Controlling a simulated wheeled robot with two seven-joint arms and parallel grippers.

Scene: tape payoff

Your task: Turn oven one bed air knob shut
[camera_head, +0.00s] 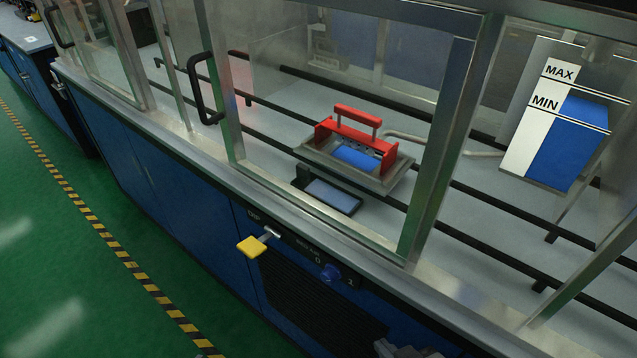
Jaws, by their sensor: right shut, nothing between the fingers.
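The bed air knob (330,273) is a small blue knob on the dark front panel below the glass doors. A 0 mark is at its upper left and a 1 mark at its right. Its pointer is too small to read. My right gripper (400,349) shows only in part at the bottom edge, to the right of and below the knob and apart from it. It is shut and empty. My left gripper is not in view.
A yellow-ended lever (252,246) sticks out left of the knob. Behind the framed glass are a red-handled carrier (356,133) on a tray, a small dark-framed screen (331,196) and a blue-filled level gauge (567,143). The green floor (60,240) at left is clear.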

